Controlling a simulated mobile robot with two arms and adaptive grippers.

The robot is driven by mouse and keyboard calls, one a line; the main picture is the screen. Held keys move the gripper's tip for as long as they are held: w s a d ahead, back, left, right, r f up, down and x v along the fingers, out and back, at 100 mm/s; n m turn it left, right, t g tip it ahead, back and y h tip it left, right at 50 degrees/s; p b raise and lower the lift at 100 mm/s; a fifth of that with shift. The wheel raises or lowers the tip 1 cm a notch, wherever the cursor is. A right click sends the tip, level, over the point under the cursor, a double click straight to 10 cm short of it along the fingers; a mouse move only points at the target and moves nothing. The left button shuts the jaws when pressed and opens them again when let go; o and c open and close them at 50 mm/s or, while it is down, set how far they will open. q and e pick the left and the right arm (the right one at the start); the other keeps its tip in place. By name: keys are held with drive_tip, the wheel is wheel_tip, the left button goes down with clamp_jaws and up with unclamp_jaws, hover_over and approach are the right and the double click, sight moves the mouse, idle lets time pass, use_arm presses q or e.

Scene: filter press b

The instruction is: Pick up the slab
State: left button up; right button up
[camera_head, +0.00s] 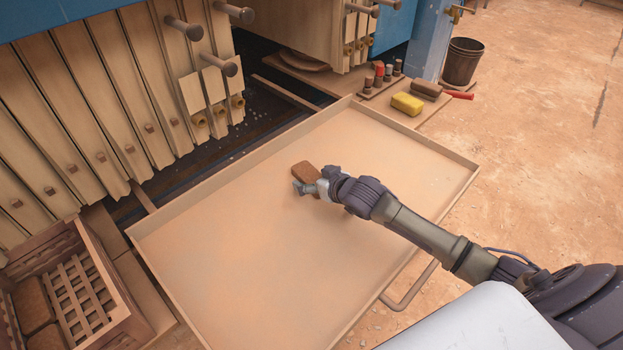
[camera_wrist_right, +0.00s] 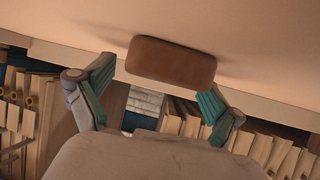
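The slab, a brown block with rounded edges (camera_head: 305,173), is at the middle of the large shallow tray (camera_head: 240,250). My right gripper (camera_head: 313,184) is at the slab and covers part of its near side. In the right wrist view the slab (camera_wrist_right: 171,62) lies across the gap between the fingers of the right gripper (camera_wrist_right: 158,80). The fingers are spread. The left one in that view is apart from the slab; the right one is close to its end, and I cannot tell whether they touch. My left gripper is out of view.
A crate (camera_head: 95,245) holding brown blocks stands at the lower left. The filter press plates (camera_head: 90,110) rise behind the tray. A yellow sponge (camera_head: 407,104), a brush and a dark bucket (camera_head: 462,62) are at the back right. The tray has raised rims; its floor is otherwise clear.

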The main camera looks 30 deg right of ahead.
drive_tip(key=c, duration=1.3)
drive_tip(key=shift+c, duration=0.9)
drive_tip(key=shift+r, duration=0.15)
